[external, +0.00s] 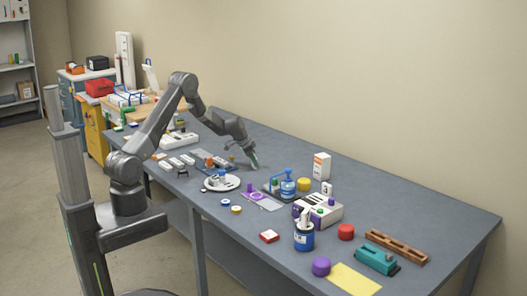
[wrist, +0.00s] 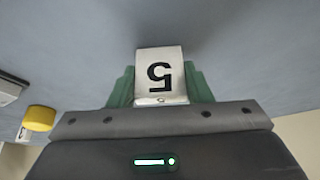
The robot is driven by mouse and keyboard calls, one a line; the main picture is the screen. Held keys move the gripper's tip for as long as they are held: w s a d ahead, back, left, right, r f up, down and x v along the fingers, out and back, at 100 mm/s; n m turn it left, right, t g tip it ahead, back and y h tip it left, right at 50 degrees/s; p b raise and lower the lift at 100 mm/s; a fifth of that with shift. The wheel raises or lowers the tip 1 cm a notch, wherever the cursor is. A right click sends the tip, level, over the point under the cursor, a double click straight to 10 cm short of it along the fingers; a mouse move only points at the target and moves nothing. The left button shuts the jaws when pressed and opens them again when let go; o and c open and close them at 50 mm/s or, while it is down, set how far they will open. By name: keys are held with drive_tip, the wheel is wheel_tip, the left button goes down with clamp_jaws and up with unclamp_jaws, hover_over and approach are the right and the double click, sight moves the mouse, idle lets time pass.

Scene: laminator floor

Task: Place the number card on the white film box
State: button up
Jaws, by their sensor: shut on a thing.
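My gripper (external: 254,161) is shut on the number card (wrist: 160,78), a white card with a black 5 that appears upside down in the wrist view. The card sits between the two green fingertips. In the external view my gripper is low over the back of the grey table, and the card is too small to make out there. A white box with an orange mark (external: 321,167), seemingly the film box, stands upright near the back edge, to the right of my gripper and apart from it.
A yellow cylinder (external: 304,184) stands just in front of the white box; a yellow cylinder (wrist: 40,118) also shows in the wrist view. A blue device (external: 287,187) and a white-and-purple machine (external: 320,212) stand nearby. The table's back right (external: 410,205) is clear.

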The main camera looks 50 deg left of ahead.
drive_tip(key=shift+f, duration=0.15)
drive_tip(key=o, duration=1)
drive_tip(key=shift+r, duration=0.3)
drive_tip(key=b+v, duration=0.2)
drive_tip(key=v, duration=0.8)
drive_tip(key=shift+s+a+r, duration=0.15)
drive_tip(key=shift+s+r, duration=0.05)
drive_tip(key=shift+r, duration=0.05)
drive_tip(key=shift+o, duration=0.3)
drive_tip(key=shift+s+r, duration=0.25)
drive_tip(key=shift+r, duration=0.3)
